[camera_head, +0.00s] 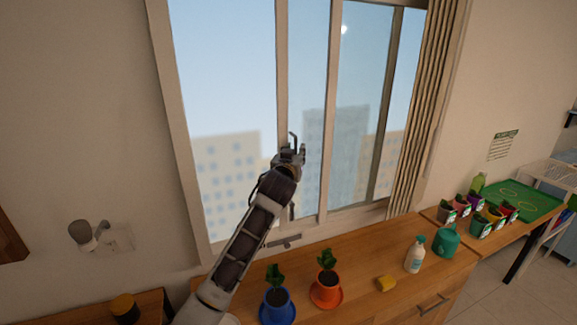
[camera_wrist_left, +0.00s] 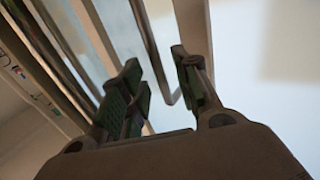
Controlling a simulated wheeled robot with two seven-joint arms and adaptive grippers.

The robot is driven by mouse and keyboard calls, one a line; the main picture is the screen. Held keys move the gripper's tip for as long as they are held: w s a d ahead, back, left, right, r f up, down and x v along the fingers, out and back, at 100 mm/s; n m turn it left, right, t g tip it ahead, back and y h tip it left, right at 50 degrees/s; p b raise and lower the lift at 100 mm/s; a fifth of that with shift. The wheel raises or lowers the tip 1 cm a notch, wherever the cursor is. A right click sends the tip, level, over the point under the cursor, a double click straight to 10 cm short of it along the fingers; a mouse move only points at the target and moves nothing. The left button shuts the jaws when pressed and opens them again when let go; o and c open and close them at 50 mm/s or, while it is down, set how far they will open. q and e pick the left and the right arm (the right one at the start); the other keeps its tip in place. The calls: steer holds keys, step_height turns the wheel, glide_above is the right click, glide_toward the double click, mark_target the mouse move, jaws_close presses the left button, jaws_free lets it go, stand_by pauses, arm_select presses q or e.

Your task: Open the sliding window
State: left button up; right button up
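The sliding window (camera_head: 230,85) fills the middle of the head view, with pale upright frame bars and glass panes. A pane's upright bar (camera_head: 282,60) runs down just behind my left gripper (camera_head: 296,150). In the left wrist view, a slim metal handle bar (camera_wrist_left: 150,48) with a bent end lies between the two fingers of my left gripper (camera_wrist_left: 157,68). The fingers stand apart, with gaps seen beside the bar; contact is not clear. In the head view the gripper and arm hide much of the handle. My right gripper is not in view.
Below the window, a wooden counter (camera_head: 355,265) holds a blue potted plant (camera_head: 277,299), an orange potted plant (camera_head: 326,289), a yellow sponge (camera_head: 386,284), a white bottle (camera_head: 415,256) and a teal watering can (camera_head: 446,240). A curtain (camera_head: 432,90) hangs at the window's right.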

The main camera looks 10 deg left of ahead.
arm_select(q)
steer(key=s, duration=0.9)
steer(key=shift+s+a, duration=0.15)
steer(key=shift+s, duration=0.2)
stand_by(0.3)
